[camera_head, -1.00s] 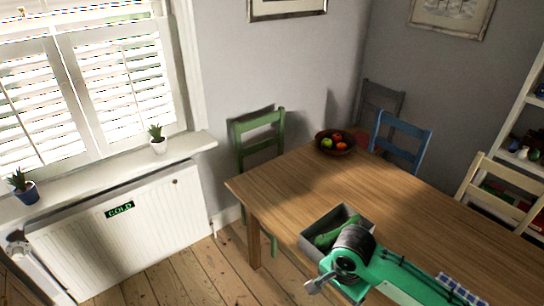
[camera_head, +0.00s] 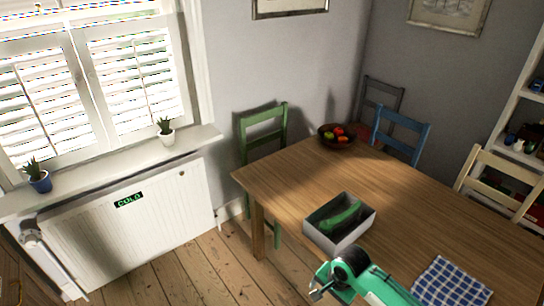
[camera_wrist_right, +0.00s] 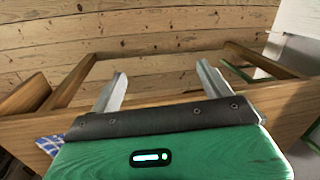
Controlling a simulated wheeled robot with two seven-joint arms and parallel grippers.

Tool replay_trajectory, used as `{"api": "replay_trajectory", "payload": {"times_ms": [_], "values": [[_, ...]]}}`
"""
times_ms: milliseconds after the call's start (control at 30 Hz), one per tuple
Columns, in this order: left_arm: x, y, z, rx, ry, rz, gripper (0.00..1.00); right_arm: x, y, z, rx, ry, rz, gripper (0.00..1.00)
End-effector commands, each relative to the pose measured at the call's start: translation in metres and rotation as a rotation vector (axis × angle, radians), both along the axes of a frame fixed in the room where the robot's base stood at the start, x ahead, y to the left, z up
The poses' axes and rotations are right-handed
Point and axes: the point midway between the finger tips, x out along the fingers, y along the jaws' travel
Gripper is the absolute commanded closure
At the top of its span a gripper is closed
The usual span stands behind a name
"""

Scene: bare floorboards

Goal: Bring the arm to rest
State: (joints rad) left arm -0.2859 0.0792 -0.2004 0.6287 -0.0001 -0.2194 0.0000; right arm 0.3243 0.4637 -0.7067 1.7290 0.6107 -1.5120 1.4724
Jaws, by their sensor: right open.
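My right arm, green with a dark wrist, comes in from the bottom right of the head view. Its gripper (camera_head: 318,286) is low, in front of the table's near edge and apart from the grey box. In the right wrist view the two grey fingers of this gripper (camera_wrist_right: 162,82) are spread, with nothing between them. Floorboards and wooden table parts show beyond them. My left gripper is not seen.
The wooden table (camera_head: 300,180) carries a grey box (camera_head: 352,236) with a green item (camera_head: 340,216) inside, a blue checked cloth (camera_head: 450,284) and a fruit bowl (camera_head: 336,142). Green (camera_head: 262,134), blue (camera_head: 402,130) and cream chairs (camera_head: 500,180) surround it. Floor at left is clear.

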Motion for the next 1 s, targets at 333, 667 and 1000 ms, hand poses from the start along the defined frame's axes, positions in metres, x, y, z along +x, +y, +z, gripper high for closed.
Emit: {"api": "replay_trajectory", "payload": {"times_ms": [333, 667, 1000], "values": [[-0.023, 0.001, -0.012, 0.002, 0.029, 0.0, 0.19, -0.042, -0.058, -0.22, -0.058, -0.116, 0.226, 0.19], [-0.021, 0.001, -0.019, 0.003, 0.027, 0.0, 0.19, -0.224, -0.105, -0.386, -0.191, -0.112, 0.6, 0.19], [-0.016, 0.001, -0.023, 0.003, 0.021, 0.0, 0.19, -0.402, -0.106, -0.447, -0.218, -0.073, 0.927, 0.19]]}}
